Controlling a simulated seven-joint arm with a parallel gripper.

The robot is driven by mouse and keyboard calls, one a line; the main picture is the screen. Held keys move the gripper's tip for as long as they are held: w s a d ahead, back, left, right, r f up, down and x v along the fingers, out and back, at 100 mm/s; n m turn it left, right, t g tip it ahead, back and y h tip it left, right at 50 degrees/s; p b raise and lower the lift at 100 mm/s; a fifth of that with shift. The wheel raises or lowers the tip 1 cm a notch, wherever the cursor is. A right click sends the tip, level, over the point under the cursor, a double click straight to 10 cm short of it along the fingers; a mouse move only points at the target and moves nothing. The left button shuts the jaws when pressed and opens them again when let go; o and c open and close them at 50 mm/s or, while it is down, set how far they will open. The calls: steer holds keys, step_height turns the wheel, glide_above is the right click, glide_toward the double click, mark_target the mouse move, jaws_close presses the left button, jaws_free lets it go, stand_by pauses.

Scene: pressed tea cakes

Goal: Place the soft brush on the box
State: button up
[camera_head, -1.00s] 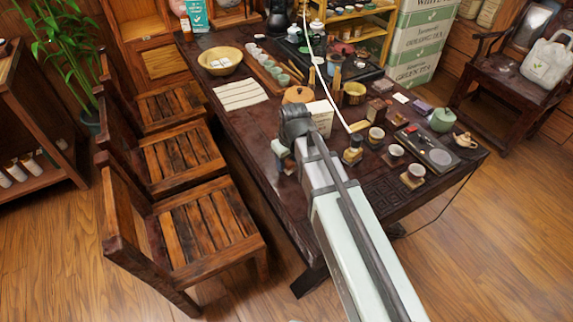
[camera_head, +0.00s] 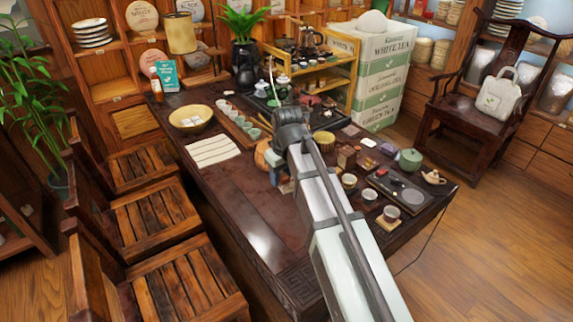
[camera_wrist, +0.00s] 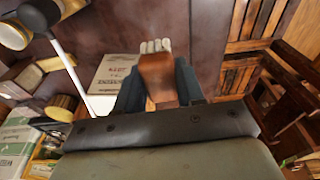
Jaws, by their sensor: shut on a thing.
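My gripper (camera_wrist: 159,84) is shut on the soft brush, its dark fingers on either side of the brown handle (camera_wrist: 157,76). The brush's pale bristles (camera_wrist: 155,46) point away from the wrist. A pale box with printed text (camera_wrist: 114,72) lies just left of the gripper in the wrist view, partly hidden by a finger. The brush is not over its visible part; the height between them is unclear. In the head view my gripper (camera_head: 280,173) hangs above the dark table, and my arm hides the box.
On the dark table (camera_head: 225,185) are a bowl (camera_head: 191,119), a striped pale mat (camera_head: 212,151), a row of cups and a grey tray (camera_head: 398,190). A tall stack of tea cartons (camera_head: 372,80) stands behind. Chairs line the left side. The table's near left part is bare.

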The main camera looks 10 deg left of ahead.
steer(key=shift+w+r, duration=4.3)
steer(key=shift+w, duration=2.5)
steer(key=shift+d+f, duration=0.2)
steer(key=shift+f, duration=2.1)
steer(key=shift+d+f, duration=0.2)
steer(key=shift+f, duration=2.1)
steer(key=shift+f, duration=0.1)
steer(key=o, duration=1)
steer(key=r, duration=0.4)
steer(key=d+r, duration=0.1)
steer(key=r, duration=0.3)
steer(key=s+r, duration=0.1)
steer(key=r, duration=0.3)
steer(key=shift+s+d, duration=0.1)
steer(key=shift+d, duration=0.05)
